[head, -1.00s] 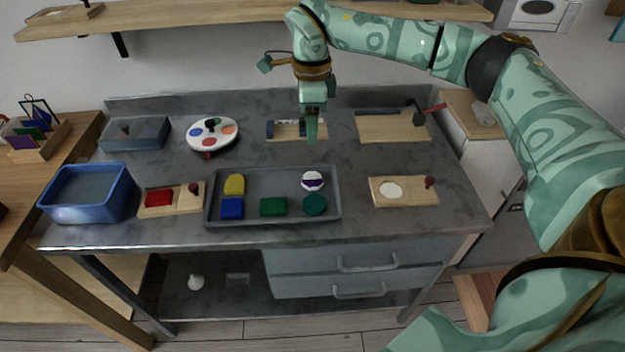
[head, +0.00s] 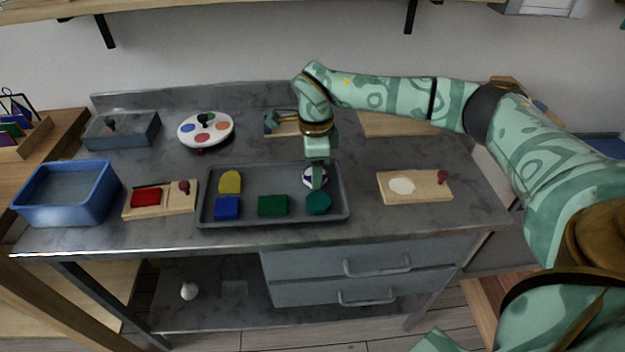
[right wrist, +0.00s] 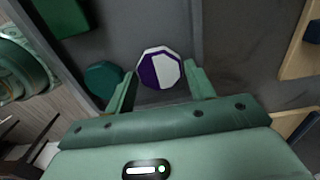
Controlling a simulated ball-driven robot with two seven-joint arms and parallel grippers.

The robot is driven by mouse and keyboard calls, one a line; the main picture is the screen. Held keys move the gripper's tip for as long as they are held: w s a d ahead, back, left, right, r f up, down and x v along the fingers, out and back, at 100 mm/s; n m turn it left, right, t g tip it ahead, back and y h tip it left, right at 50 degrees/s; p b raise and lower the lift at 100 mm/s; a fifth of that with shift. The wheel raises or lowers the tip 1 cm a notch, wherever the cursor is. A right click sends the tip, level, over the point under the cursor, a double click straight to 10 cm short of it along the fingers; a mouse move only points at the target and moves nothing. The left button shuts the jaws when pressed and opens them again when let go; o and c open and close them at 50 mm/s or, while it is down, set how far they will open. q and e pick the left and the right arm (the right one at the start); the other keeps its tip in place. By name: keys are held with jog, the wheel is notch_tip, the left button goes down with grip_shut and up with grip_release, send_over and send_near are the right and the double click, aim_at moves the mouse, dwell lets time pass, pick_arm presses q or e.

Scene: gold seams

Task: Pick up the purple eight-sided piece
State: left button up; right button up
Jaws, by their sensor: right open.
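The purple eight-sided piece (right wrist: 160,67) lies in the grey tray, its top part white and part purple in the right wrist view. In the head view the piece (head: 308,180) is partly hidden by my right gripper (head: 318,178). My right gripper (right wrist: 160,84) is open, with its two fingers apart on either side of the near part of the piece. I cannot tell whether the fingers touch it. My left gripper is not in view.
The grey tray (head: 250,218) also holds a yellow piece (head: 230,182), a blue piece (head: 228,208), a green block (head: 272,206) and a teal piece (head: 318,204) close to the purple one. A blue bin (head: 65,205) stands at left, a wooden board (head: 430,184) at right.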

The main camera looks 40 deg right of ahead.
jog(key=shift+f, duration=0.5)
jog(key=shift+r, duration=0.15)
jog(key=c, duration=0.7)
